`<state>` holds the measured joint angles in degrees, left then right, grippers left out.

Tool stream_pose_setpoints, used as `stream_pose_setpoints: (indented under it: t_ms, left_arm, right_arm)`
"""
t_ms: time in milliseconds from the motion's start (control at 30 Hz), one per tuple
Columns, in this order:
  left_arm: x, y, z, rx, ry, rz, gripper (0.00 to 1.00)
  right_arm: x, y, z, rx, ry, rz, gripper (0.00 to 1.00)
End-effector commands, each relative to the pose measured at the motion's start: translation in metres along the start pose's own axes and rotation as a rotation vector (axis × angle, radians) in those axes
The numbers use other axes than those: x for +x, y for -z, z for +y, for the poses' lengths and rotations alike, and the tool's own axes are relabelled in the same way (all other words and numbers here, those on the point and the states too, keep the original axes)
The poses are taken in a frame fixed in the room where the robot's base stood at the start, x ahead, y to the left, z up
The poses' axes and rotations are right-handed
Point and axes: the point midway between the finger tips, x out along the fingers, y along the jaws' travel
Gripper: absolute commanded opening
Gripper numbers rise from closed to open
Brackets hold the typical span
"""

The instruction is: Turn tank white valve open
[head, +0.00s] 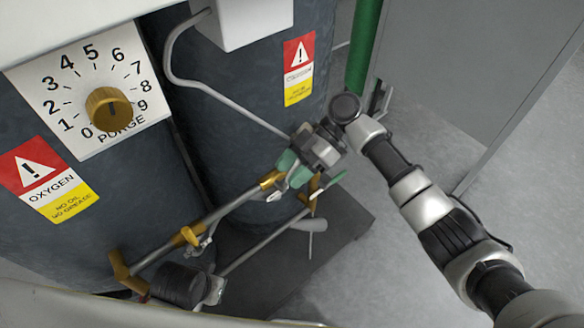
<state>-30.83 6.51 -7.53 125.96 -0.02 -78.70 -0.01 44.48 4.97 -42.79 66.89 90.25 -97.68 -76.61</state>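A pale grey-white valve lever (314,225) sits on the lower pipe, below a gold fitting and in front of the right tank. A smaller whitish lever (274,196) is on the upper pipe, beside its gold end. I cannot tell which one is the tank white valve. My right gripper (292,168) reaches in from the right, just above these levers. Its teal fingertips are close to the gold pipe end. The gripper body hides part of the piping, and I cannot tell whether the fingers touch or hold anything. My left gripper is not in view.
Two dark tanks stand behind the pipes, the left one labelled OXYGEN (50,180). A purge dial (108,108) is at upper left. A bent grey tube (222,94) crosses the right tank. A green pipe (363,45) and grey panel (480,65) stand right. Floor at right is clear.

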Motion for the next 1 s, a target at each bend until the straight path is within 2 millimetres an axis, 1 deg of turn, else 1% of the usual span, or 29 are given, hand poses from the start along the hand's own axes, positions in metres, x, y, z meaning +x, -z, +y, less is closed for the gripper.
stream_pose_setpoints:
  t_ms: [167, 267, 367, 600, 700, 833, 1000]
  left_arm:
    - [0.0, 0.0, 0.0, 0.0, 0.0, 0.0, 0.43]
    - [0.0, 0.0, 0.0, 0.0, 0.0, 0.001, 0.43]
    - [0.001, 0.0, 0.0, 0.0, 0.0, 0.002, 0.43]
    - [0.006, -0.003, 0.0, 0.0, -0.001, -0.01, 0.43]
    - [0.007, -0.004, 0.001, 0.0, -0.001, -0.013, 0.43]
    - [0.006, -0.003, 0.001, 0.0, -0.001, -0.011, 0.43]
    - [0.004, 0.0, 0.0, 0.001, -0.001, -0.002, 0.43]
  right_arm:
    - [-0.002, 0.0, 0.0, 0.001, 0.0, 0.0, 0.45]
    - [-0.013, 0.0, 0.001, 0.001, -0.002, -0.001, 0.45]
    - [-0.03, 0.0, 0.0, 0.001, -0.003, -0.001, 0.45]
    - [-0.079, 0.0, 0.001, 0.001, -0.003, -0.001, 0.45]
    - [-0.093, 0.0, 0.0, 0.001, -0.001, -0.001, 0.45]
    - [-0.105, 0.0, 0.0, 0.0, -0.001, 0.0, 0.45]
    - [-0.108, -0.001, 0.0, 0.0, 0.001, 0.001, 0.45]
